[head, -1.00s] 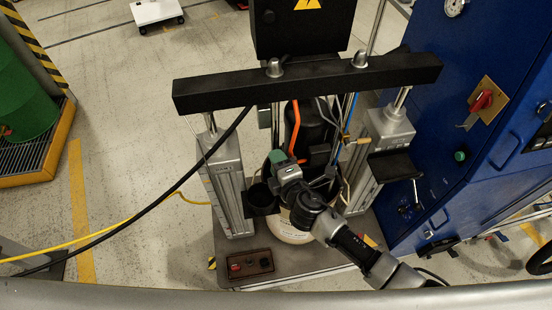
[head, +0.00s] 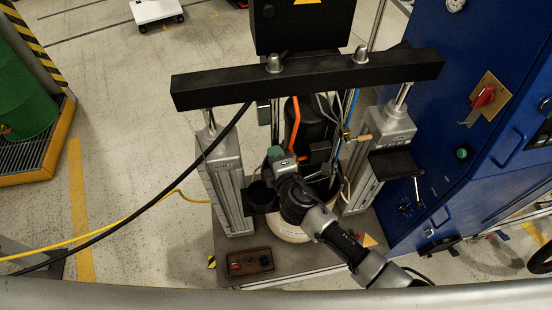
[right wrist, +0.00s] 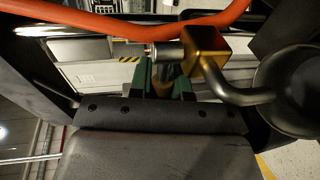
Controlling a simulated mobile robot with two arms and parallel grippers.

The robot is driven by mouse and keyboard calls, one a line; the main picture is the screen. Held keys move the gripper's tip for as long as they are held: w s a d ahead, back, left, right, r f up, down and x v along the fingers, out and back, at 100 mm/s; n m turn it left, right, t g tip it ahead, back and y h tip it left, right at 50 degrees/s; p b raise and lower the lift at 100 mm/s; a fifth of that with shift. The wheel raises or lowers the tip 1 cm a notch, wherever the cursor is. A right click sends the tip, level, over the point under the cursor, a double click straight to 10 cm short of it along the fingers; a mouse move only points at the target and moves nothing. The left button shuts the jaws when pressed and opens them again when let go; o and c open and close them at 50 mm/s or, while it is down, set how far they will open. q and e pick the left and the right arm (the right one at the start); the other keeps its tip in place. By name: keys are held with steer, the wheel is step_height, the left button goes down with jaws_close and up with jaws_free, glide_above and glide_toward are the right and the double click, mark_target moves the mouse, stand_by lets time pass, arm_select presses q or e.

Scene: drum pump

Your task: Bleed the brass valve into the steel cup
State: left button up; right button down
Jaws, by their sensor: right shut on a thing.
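The brass valve (right wrist: 205,44) shows in the right wrist view as a gold block with a bent steel spout (right wrist: 245,95). The spout runs right to a dark, round, cup-like vessel (right wrist: 290,92). The fingers mostly hide that part. The cup's contents cannot be made out. My left gripper is not in view.
A black crossbar (head: 310,78) spans the pump above my right gripper. An orange hose (right wrist: 130,25) passes close to the valve. A blue cabinet (head: 440,80) stands at the right. A black cable and a yellow cable (head: 120,231) run left over open floor.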

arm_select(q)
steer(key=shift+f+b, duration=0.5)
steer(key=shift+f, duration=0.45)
arm_select(e)
steer(key=shift+w+m+t+h, duration=0.3)
steer(key=shift+m+h, duration=0.6)
steer(key=shift+h, duration=0.3)
steer(key=c, duration=1.1)
jaws_free()
steer(key=shift+d, duration=0.1)
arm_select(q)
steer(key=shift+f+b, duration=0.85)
arm_select(e)
steer(key=shift+v, duration=5.4)
